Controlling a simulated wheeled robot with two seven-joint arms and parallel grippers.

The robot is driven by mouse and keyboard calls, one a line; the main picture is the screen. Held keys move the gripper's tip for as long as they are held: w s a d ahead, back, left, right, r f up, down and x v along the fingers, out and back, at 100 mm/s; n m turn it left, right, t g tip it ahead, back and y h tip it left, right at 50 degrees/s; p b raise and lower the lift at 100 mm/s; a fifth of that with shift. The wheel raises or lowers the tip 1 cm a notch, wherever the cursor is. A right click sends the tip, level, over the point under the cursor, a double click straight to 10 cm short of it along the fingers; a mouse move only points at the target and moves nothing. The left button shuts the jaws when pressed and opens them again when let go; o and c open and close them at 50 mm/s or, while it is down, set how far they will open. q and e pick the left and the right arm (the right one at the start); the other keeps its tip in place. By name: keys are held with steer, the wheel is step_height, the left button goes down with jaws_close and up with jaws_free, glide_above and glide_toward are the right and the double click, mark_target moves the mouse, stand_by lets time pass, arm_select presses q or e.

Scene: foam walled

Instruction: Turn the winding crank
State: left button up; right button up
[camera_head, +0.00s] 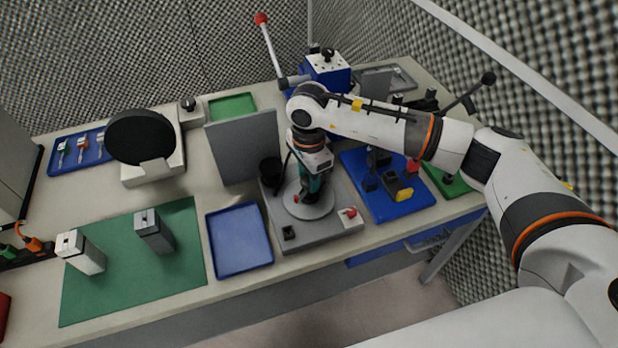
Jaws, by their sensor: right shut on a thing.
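A grey base unit (335,225) stands at the middle front of the bench and carries a round grey disc (322,208), which I take for the winding crank's wheel. My right gripper (306,192) points down over the disc, close to its surface. It is shut on a small part there, apparently the crank's handle, mostly hidden by the gripper. A little red shows at the fingertips. The base also bears a black cup (270,170) and a red knob (350,212). My left gripper is not in view.
A grey upright panel (243,148) stands left of the base. A blue tray (240,238) lies front left, beside a green mat (130,255) with two grey blocks. A blue board (400,205) with parts lies right. A red-balled lever (268,45) rises behind.

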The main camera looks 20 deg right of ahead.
steer(key=shift+m+b, duration=1.5)
steer(key=shift+m, duration=0.5)
steer(key=shift+m+b, duration=0.75)
steer(key=shift+m, duration=0.35)
steer(key=shift+r+m, duration=0.1)
steer(key=shift+m, duration=0.2)
steer(key=o, duration=1)
step_height(320, 180, up, 12)
steer(key=b, duration=0.3)
